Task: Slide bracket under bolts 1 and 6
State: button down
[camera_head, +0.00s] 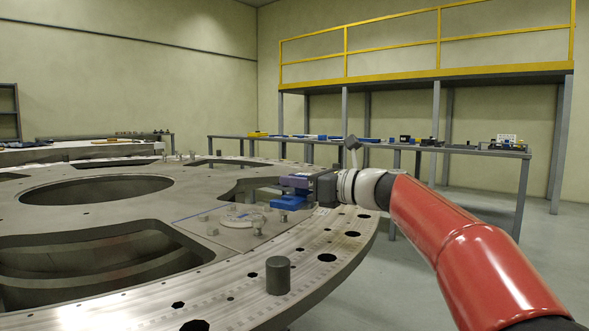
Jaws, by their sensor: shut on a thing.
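The turret plate (110,206) is a large grey metal disc with wide cut-outs and a holed rim. My gripper (287,189), at the end of the red arm, is over the plate's right part and shut on a blue bracket (288,202). The bracket is just above or at the plate; I cannot tell whether it touches. Several small bolts stand near it, one (283,216) just below the bracket in the picture and another (257,221) to its left. Their numbers are not readable. A clear, blue-edged sheet (225,226) lies beside them.
A grey cylinder (278,275) stands upright on the near rim. A long table (480,150) with tools and blue parts stands behind, under a yellow-railed platform (400,78). Large openings (100,265) break the plate's surface at the left.

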jog(key=shift+w+a+f, duration=0.15)
jog(key=shift+a+f, duration=0.15)
jog(key=shift+f, duration=0.2)
notch_tip(320, 180, down, 6)
jog(key=b, duration=0.7)
jog(key=shift+d+r, duration=0.1)
jog(key=shift+p+x, duration=0.65)
jog(key=shift+x, duration=0.6)
jog(key=shift+p, duration=0.3)
jog(key=shift+w+a+f+p, duration=0.15)
jog(key=shift+a+p, duration=0.1)
jog(key=shift+a, duration=0.15)
jog(key=shift+w+a+f+p, duration=0.1)
jog(key=shift+w+a+p, duration=0.1)
jog(key=shift+a, duration=0.15)
jog(key=shift+w+a+r, duration=0.1)
jog(key=shift+w+a, duration=0.05)
jog(key=shift+a, duration=0.15)
jog(key=shift+w+a+p, duration=0.2)
jog(key=shift+a+p, duration=0.15)
jog(key=shift+p, duration=0.15)
jog(key=shift+w+a, duration=0.15)
jog(key=shift+a, duration=0.15)
jog(key=shift+w+a+p, duration=0.15)
jog(key=shift+a+p, duration=0.15)
jog(key=shift+p, duration=0.15)
